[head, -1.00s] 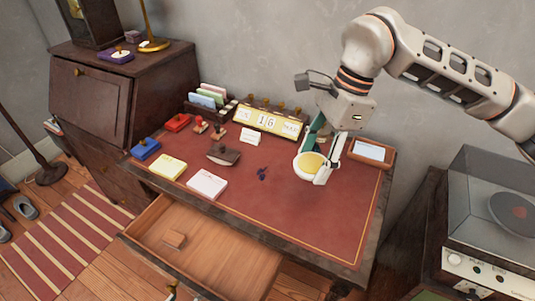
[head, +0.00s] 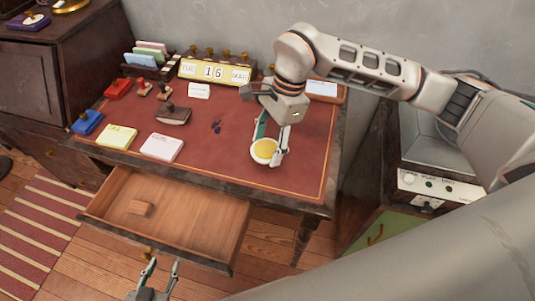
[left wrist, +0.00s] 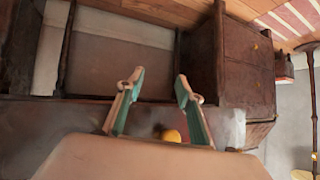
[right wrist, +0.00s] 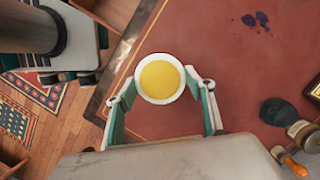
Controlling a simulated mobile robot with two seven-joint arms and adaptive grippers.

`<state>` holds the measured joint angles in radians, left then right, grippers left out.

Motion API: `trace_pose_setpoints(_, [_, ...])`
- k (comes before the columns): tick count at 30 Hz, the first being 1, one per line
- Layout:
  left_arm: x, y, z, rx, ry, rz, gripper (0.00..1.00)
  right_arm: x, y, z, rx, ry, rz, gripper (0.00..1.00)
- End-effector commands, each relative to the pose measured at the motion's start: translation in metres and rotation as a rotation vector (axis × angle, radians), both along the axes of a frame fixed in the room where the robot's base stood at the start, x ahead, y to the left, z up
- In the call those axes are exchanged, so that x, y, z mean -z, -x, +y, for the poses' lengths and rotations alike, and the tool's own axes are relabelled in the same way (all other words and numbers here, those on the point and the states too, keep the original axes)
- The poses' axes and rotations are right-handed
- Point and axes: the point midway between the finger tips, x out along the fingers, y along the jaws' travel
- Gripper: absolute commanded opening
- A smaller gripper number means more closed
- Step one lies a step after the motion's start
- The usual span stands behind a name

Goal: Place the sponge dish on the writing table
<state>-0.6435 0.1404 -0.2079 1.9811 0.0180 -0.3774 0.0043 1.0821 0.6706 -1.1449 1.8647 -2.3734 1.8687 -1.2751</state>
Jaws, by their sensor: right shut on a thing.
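The sponge dish (head: 257,158) is a small round white dish with a yellow sponge, over the right part of the writing table's red top (head: 232,172). My right gripper (head: 269,155) is shut on the dish, holding it from the far side. In the right wrist view the dish (right wrist: 160,98) sits between the fingertips (right wrist: 160,85). It looks level and close to the tabletop; I cannot tell if it touches. My left gripper (head: 162,263) is open and empty, low in front of the table's open drawer; its spread fingers (left wrist: 157,82) show in the left wrist view.
White and yellow note pads (head: 161,147), an ink blotter (head: 173,115), stamps and a perpetual calendar (head: 215,72) occupy the table's left and back. Dark blue ink spots (head: 216,126) mark the middle. The drawer (head: 190,215) is open. A record player (head: 425,150) stands right.

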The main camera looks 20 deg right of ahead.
Motion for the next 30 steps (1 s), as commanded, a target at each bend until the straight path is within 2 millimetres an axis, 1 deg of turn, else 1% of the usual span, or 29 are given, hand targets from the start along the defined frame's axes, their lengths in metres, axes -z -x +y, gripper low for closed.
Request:
trace_pose_setpoints(5, [-0.001, -0.001, 0.000, 0.000, -0.001, -0.002, 0.36, 0.010, 0.000, 0.000, 0.001, 0.000, -0.001, 0.26])
trace_pose_setpoints(12, [0.002, -0.001, 0.001, 0.000, -0.003, -0.003, 0.36, 0.043, 0.001, 0.000, 0.000, -0.001, 0.002, 0.26])
trace_pose_setpoints(24, [0.001, -0.002, 0.001, 0.000, -0.003, -0.005, 0.36, 0.048, -0.001, 0.000, 0.000, 0.000, -0.002, 0.26])
trace_pose_setpoints(25, [0.001, -0.003, 0.001, 0.000, -0.004, -0.006, 0.36, 0.049, 0.000, 0.000, -0.001, 0.001, -0.001, 0.56])
trace_pose_setpoints(26, [0.001, -0.003, 0.001, 0.000, -0.004, -0.006, 0.36, 0.049, 0.000, 0.000, 0.000, 0.000, -0.002, 0.64])
trace_pose_setpoints(27, [0.001, -0.003, 0.001, 0.000, -0.004, -0.006, 0.36, 0.048, 0.000, 0.000, 0.000, 0.000, -0.002, 0.70])
trace_pose_setpoints(30, [0.000, -0.003, 0.001, 0.000, -0.004, -0.007, 0.36, 0.048, 0.000, 0.000, 0.001, 0.001, -0.002, 0.70])
